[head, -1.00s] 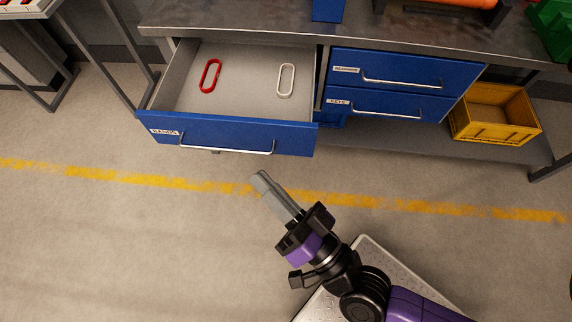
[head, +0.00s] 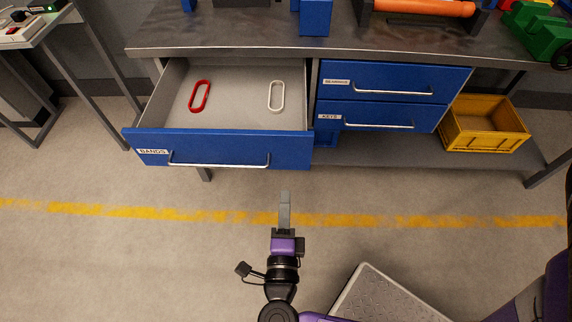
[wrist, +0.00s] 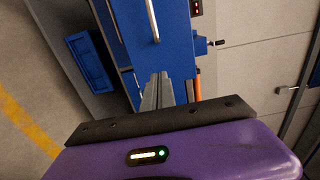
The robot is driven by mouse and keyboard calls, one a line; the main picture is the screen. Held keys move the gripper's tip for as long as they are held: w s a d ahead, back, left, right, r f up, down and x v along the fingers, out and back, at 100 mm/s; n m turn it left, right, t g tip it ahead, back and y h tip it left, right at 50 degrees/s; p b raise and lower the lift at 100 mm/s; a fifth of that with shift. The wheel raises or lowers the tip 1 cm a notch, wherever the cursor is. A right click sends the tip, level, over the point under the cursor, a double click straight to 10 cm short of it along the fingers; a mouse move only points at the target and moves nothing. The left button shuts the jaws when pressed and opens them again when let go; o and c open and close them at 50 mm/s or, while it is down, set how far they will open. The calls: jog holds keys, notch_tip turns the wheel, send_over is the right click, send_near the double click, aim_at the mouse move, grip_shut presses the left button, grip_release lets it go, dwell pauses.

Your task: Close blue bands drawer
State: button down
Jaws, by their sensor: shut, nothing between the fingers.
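The blue drawer labelled BANDS (head: 220,150) is pulled well out at the left of the bench, with a silver bar handle (head: 218,165) on its front. Inside it lie a red oval band (head: 200,96) and a white oval band (head: 277,97), apart from each other. My gripper (head: 285,194) is shut and empty. It appears in front of the drawer, near the right end of its front, and looks apart from it. In the wrist view the fingers (wrist: 156,90) point toward blue fronts; I cannot tell which drawer these are.
Two shut blue drawers (head: 390,82) with bar handles sit to the right, the lower labelled KEYS. A yellow crate (head: 485,145) stands on the lower shelf. The grey bench top (head: 230,42) holds blue, orange and green items.

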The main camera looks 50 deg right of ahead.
aim_at(287, 156)
jog(key=x, duration=1)
jog(key=shift+d, duration=0.1)
jog(key=b+x, duration=0.1)
jog(key=x, duration=2.7)
jog(key=shift+w+d+f, duration=0.1)
jog(key=shift+w+d, duration=0.4)
jog(key=shift+d, duration=0.15)
jog(key=shift+w, duration=0.1)
jog(key=shift+d+r, duration=0.15)
jog(key=shift+r, duration=0.1)
jog(key=shift+f+p+v, duration=0.2)
jog(key=shift+p+v, duration=0.7)
jog(key=shift+v, duration=3.3)
